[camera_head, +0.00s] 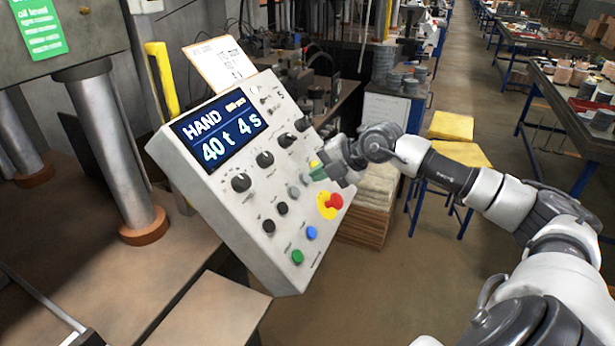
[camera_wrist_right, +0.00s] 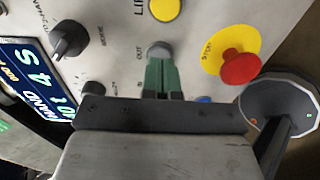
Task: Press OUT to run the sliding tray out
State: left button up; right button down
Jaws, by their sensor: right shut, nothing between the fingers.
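The OUT button (camera_head: 304,180) is a small grey round button on the tilted control panel (camera_head: 215,190). In the right wrist view the OUT button (camera_wrist_right: 158,48) shows just past my fingertips, with its label beside it. My right gripper (camera_head: 313,174) is shut and empty, its green fingers pointing at the panel. In the wrist view the fingertips (camera_wrist_right: 161,62) overlap the button's lower edge; I cannot tell whether they touch it. The fingers hide part of the panel below, near an IN label. The display (camera_head: 220,133) reads HAND, 40 t, 4 s. My left gripper is out of view.
A red emergency stop on a yellow disc (camera_head: 331,204) sits close to the right gripper. A yellow button (camera_wrist_right: 166,9) lies just beyond OUT. Blue (camera_head: 311,233) and green (camera_head: 297,257) buttons are lower on the panel. Black knobs (camera_head: 241,182) are nearby.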

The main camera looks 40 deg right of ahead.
jog(key=shift+x, duration=0.95)
dwell(0.5)
jog(key=shift+v, duration=1.15)
jog(key=shift+s+d+b, duration=0.2)
jog(key=shift+s+b, duration=0.05)
jog(key=shift+b, duration=0.4)
jog(key=b+v, duration=0.3)
jog(key=b, duration=0.3)
jog(key=shift+s+d+r+b, duration=0.15)
jog(key=shift+d+r+b, duration=0.05)
jog(key=shift+b, duration=0.15)
jog(key=b, duration=0.2)
jog(key=shift+s+r+b, duration=0.3)
jog(key=shift+b, duration=0.05)
jog(key=shift+s+r+b, duration=0.2)
jog(key=shift+r+b, duration=0.15)
jog(key=shift+b, duration=0.05)
